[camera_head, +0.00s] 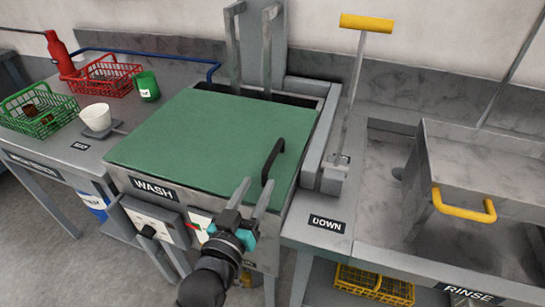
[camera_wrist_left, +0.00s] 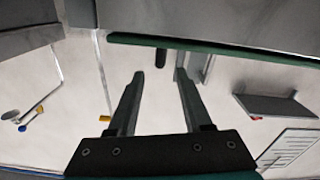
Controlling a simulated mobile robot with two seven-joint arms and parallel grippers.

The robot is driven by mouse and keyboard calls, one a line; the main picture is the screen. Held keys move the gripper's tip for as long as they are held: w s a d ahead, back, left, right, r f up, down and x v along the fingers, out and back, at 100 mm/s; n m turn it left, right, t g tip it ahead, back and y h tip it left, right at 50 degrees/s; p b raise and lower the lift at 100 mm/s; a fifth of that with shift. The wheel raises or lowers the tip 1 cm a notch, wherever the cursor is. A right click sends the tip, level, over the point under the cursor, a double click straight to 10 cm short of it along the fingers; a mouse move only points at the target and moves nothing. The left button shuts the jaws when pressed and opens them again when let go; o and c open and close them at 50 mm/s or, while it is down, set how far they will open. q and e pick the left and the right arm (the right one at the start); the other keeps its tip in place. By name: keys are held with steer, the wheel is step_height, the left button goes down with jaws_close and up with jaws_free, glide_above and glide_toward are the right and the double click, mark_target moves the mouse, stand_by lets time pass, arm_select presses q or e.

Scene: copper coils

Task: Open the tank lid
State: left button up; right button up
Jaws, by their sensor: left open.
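The WASH tank's green lid (camera_head: 190,140) lies flat and closed over the tank in the head view. Its black bar handle (camera_head: 272,162) stands near the lid's right side. My left gripper (camera_head: 256,196) is open and empty at the lid's front right corner, on the near side of the handle and apart from it. In the left wrist view the gripper's two fingers (camera_wrist_left: 160,76) are spread, with the dark handle (camera_wrist_left: 161,57) beyond and between their tips. The green lid edge (camera_wrist_left: 230,50) crosses the top there. My right gripper is not in view.
A lever with a yellow grip (camera_head: 366,23) stands right of the tank, by a DOWN label (camera_head: 327,224). A RINSE tank has a grey lid with a yellow handle (camera_head: 465,212). Red (camera_head: 104,75) and green (camera_head: 38,108) baskets and a white cup (camera_head: 95,116) stand on the left bench.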

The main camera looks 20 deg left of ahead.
mark_target(271, 157)
arm_select(q)
steer(key=w+b, duration=0.1)
steer(key=w, duration=0.8)
steer(key=shift+w+d+b, duration=0.15)
steer(key=shift+w+b, duration=0.05)
steer(key=shift+b, duration=0.1)
steer(key=shift+w, duration=0.55)
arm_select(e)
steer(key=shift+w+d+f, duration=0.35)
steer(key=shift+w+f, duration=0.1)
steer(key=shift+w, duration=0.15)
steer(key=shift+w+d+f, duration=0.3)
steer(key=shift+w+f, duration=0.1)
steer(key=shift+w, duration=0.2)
arm_select(q)
jaws_close()
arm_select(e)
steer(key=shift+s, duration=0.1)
